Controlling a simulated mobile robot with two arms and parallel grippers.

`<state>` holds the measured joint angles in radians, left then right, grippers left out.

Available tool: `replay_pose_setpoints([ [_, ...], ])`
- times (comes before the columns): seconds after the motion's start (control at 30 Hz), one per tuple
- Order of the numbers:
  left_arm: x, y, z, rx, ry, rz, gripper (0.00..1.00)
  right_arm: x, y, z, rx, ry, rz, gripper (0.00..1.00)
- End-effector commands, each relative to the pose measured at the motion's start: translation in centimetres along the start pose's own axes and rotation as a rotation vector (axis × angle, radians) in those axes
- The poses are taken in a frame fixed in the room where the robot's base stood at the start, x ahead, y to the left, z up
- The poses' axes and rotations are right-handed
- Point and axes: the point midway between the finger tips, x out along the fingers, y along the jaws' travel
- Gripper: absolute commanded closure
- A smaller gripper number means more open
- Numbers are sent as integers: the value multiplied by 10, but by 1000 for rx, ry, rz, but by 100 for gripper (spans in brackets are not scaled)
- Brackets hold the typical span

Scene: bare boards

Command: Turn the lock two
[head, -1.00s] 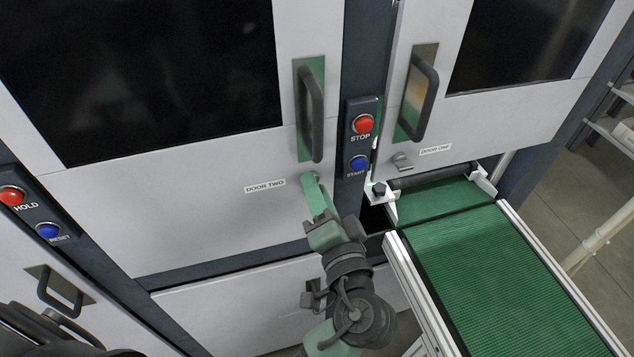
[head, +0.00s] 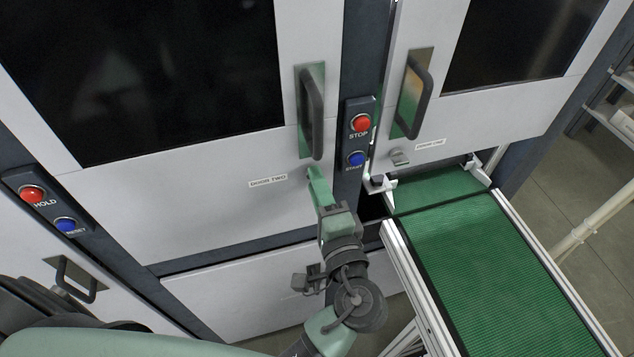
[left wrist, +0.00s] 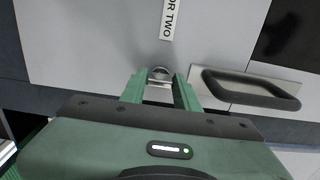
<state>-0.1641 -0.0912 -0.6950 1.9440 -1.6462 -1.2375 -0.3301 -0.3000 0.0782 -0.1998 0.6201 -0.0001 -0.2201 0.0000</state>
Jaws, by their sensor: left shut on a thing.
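In the head view the fingers hide most of the lock. The label DOOR TWO (head: 268,181) is left of the gripper, and the door two handle (head: 312,115) is just above it. My right gripper is not in view.
The red STOP button (head: 360,123) and blue START button (head: 356,158) are right of the handle. Door one's lock (head: 399,157) is farther right. A green conveyor (head: 500,270) stands close to the right of my left wrist. HOLD and RESET buttons (head: 48,208) are at the left.

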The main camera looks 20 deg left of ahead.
Motion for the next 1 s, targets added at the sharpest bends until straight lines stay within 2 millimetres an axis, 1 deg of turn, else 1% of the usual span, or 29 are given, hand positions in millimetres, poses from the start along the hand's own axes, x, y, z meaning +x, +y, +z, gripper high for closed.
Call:
replay_pose_setpoints([
  [0.33,0,0,-1,4,2,-1,100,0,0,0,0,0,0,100],
  [0.37,0,0,0,4,2,-1,61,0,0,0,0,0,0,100],
  [0.4,0,0,0,4,2,0,50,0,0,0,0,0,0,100],
  [0.43,0,0,0,4,1,0,47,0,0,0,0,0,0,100],
  [0.77,-2,1,0,3,1,0,47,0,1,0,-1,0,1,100],
  [0.87,-12,1,-1,3,2,1,47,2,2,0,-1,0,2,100],
  [1.0,-36,2,-1,4,3,3,47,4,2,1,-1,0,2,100],
])
